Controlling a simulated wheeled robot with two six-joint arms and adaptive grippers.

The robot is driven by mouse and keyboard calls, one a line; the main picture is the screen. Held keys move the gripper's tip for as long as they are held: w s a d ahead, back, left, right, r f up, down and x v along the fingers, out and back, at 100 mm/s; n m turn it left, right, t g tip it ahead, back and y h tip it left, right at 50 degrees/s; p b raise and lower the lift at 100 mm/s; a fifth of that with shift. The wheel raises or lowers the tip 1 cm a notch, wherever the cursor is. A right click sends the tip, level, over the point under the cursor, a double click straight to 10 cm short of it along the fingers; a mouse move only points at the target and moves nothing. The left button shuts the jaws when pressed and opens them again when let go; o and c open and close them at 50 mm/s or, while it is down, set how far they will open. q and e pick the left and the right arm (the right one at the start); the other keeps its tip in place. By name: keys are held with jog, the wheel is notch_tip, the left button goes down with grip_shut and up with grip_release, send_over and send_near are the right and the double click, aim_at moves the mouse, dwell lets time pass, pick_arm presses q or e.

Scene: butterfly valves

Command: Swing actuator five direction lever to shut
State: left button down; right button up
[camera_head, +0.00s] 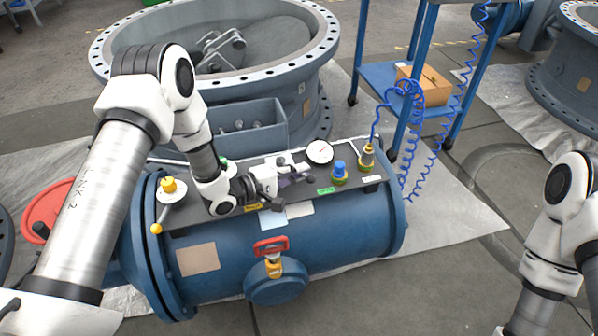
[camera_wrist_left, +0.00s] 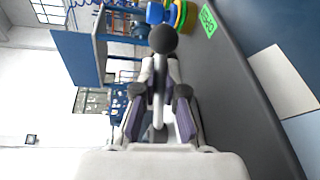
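The direction lever (camera_wrist_left: 160,75), a pale stem with a black ball knob (camera_wrist_left: 163,38), lies between the spread fingers of my left gripper (camera_wrist_left: 158,112) in the wrist view. Gaps show on both sides of the stem, so the fingers look open around it and not closed on it. In the head view my left gripper (camera_head: 291,182) is low over the dark panel of the blue actuator (camera_head: 335,230) and hides most of the lever. A green label (camera_head: 326,190) lies just beyond it, and a yellow label (camera_head: 253,207) is partly below my wrist. My right gripper is out of frame.
On the panel stand a white gauge (camera_head: 320,152), a blue knob (camera_head: 340,169) and a brass fitting (camera_head: 367,157) with a coiled blue hose (camera_head: 405,95). A yellow-knobbed lever (camera_head: 169,186) is at the left end. A large flanged valve body (camera_head: 315,85) stands behind.

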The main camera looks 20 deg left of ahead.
pick_arm(q)
jog(key=shift+r, duration=0.1)
jog(key=shift+s+a+m+g+h+p, duration=0.2)
jog(key=shift+m+g+h+p, duration=0.1)
jog(key=shift+m+g+h, duration=0.1)
jog(key=shift+s+a+m+g+h+p, duration=0.1)
jog(key=shift+s+m+g+h+p, duration=0.05)
jog(key=shift+m+g+h+p, duration=0.2)
jog(key=shift+s+a+m+g+h, duration=0.15)
jog(key=shift+s+m+g+h, duration=0.25)
jog(key=shift+m+g+h, duration=0.35)
jog(key=c, duration=1.2)
grip_release()
